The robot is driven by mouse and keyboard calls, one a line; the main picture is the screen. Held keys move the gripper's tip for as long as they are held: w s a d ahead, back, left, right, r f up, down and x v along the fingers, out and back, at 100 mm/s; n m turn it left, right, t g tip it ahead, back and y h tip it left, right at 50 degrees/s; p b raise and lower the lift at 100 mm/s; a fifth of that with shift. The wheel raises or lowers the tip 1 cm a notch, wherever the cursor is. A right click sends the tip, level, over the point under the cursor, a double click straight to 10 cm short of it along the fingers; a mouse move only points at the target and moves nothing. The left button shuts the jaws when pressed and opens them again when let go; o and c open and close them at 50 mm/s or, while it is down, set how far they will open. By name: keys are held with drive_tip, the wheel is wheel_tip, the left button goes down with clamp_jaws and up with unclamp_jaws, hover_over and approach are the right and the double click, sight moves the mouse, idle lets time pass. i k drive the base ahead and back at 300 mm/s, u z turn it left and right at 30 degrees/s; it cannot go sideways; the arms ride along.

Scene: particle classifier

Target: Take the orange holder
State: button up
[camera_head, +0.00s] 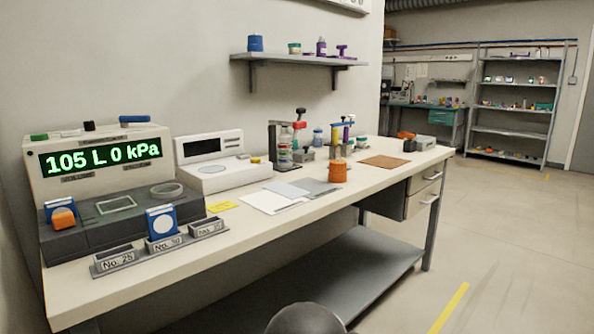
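An orange round holder-like cup (338,172) stands upright on the bench near its front edge, right of some flat sheets. Something thin with a dark top rises at or just behind it; I cannot tell which. A smaller orange block (63,220) sits at the far left, against a blue-and-white piece on the grey machine. I cannot tell for sure which orange thing is the holder. My gripper is not in view; only a dark rounded part, probably of my arm, shows at the bottom edge.
The long bench (262,236) carries a display machine (95,185) reading "105 L 0 kPa", a white scale (222,176), a numbered slot rack (160,252), bottles and a brown mat (385,161). A wall shelf (300,60) hangs above. The floor to the right is clear.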

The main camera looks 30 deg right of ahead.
sight(333, 178)
drive_tip(key=z, duration=0.05)
drive_tip(key=k, duration=0.5)
drive_tip(key=u, duration=0.35)
drive_tip(key=i, duration=0.65)
drive_tip(key=z, duration=0.6)
drive_tip(key=i, duration=0.5)
drive_tip(key=z, duration=0.55)
